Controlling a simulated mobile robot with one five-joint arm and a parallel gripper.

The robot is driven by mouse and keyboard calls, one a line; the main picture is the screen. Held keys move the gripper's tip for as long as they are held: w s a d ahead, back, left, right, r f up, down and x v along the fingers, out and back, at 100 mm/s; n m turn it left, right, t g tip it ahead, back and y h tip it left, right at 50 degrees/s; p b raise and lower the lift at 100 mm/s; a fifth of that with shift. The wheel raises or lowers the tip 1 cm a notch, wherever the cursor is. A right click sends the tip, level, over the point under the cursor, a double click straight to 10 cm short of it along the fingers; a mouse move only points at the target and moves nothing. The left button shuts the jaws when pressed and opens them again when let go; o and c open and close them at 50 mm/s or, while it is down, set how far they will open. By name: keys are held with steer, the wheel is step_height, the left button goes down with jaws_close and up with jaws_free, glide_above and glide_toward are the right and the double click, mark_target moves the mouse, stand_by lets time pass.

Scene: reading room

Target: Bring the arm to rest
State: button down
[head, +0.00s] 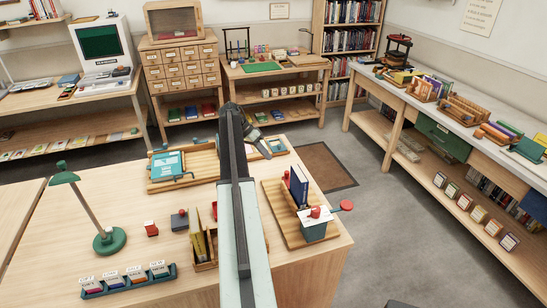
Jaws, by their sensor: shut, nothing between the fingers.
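My arm reaches up the middle of the head view, over the front wooden table (100,210). Its far end bends down to the right, where my gripper (264,150) shows small and dark beside the upper arm link. The gripper is shut and holds nothing. It appears above the table's far edge, near a small wooden tray with a teal item (277,145). I cannot tell the height between them. The arm hides part of the table's middle.
On the table stand a green lamp (108,242), a board with a teal book (168,163), a wooden board with a blue book (299,184), a yellow book (198,238) and a card rack (130,281). Grey floor (385,215) is clear on the right, before a long side bench (450,110).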

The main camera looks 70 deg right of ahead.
steer(key=p+v, duration=0.2)
steer(key=v, duration=0.2)
steer(key=shift+w+r, duration=0.25)
steer(key=shift+w, duration=0.1)
steer(key=w+a+f+n+t, duration=0.1)
steer(key=w+a+n, duration=0.45)
steer(key=a, duration=0.75)
steer(key=w+a+f+n+t, duration=0.1)
steer(key=w+a+n+t, duration=0.15)
steer(key=w+a, duration=0.85)
steer(key=w+a+f+n+t, duration=0.15)
steer(key=w+a+n, duration=0.3)
steer(key=a, duration=1.05)
steer(key=s+a+f+n+t+y, duration=0.1)
steer(key=a+n, duration=1)
steer(key=a, duration=2.5)
steer(key=shift+s+t+y, duration=0.4)
steer(key=shift+s+t, duration=0.1)
steer(key=shift+s, duration=0.15)
steer(key=shift+s+f+n, duration=0.1)
steer(key=shift+f+n, duration=0.05)
steer(key=shift+n, duration=0.1)
